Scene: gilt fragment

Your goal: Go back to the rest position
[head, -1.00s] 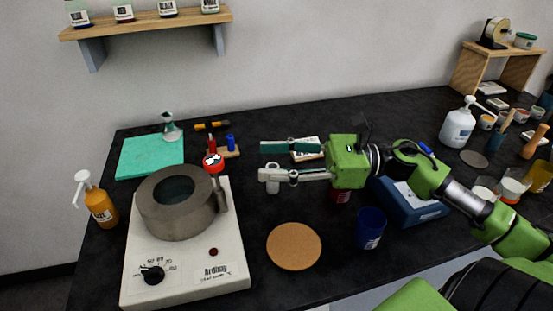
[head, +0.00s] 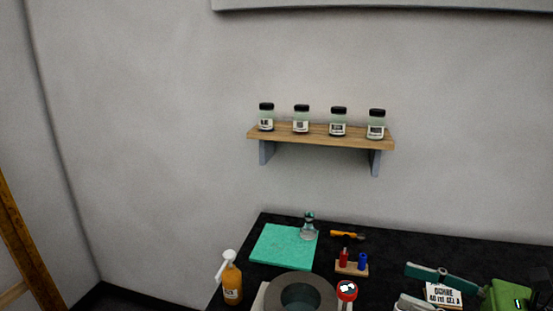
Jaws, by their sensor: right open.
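My left gripper is not in view.
The black bench (head: 390,255) holds a green mat (head: 284,247), a glass flask (head: 308,228), an orange pump bottle (head: 232,284), a grey ring-shaped vessel (head: 276,290) and a small wooden rack (head: 351,268). A wall shelf (head: 320,136) with several jars hangs above.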

